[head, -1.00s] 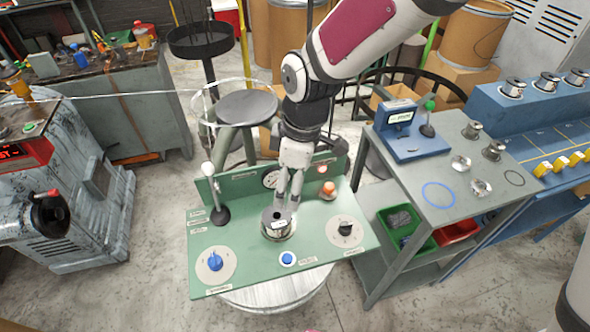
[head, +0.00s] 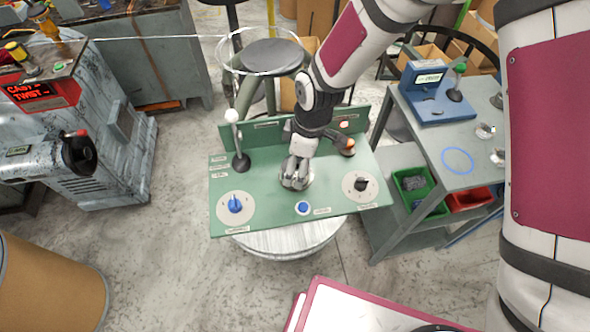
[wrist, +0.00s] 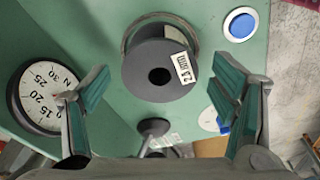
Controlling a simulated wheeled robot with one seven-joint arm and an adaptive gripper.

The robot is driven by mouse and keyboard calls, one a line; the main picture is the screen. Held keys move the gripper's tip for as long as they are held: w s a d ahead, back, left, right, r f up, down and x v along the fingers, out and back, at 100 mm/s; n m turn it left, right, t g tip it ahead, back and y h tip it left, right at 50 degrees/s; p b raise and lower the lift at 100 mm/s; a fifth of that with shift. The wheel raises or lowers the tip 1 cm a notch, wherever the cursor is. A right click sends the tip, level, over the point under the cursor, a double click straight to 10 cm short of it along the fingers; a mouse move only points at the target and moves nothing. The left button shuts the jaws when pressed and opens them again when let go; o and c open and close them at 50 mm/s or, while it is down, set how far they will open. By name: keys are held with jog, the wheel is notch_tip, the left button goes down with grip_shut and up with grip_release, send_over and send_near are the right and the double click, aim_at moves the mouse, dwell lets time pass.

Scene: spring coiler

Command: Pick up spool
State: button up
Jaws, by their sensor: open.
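A dark grey spool (wrist: 148,78) with a central hole and a white label reading about 2.8 mm sits on the green panel (head: 262,200). In the wrist view it lies centred between the fingers of my gripper (wrist: 160,88), which are open and apart from it on both sides. In the head view my gripper (head: 297,182) is over the spool's place at the middle of the panel and hides most of it. I cannot tell the exact height of the fingertips above the spool.
The panel carries a blue knob (head: 235,203), a black knob (head: 361,185), a blue button (head: 303,208), a lever (head: 238,150) and an orange-topped part (head: 346,146). A gauge (wrist: 42,98) shows in the wrist view. A grey table (head: 425,150) stands at right.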

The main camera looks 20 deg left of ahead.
jog(key=shift+a+f, duration=0.15)
jog(key=shift+f, duration=0.55)
jog(key=shift+a+f, duration=0.1)
jog(key=shift+f, duration=0.6)
jog(key=c, duration=1.3)
jog(key=shift+r, duration=0.2)
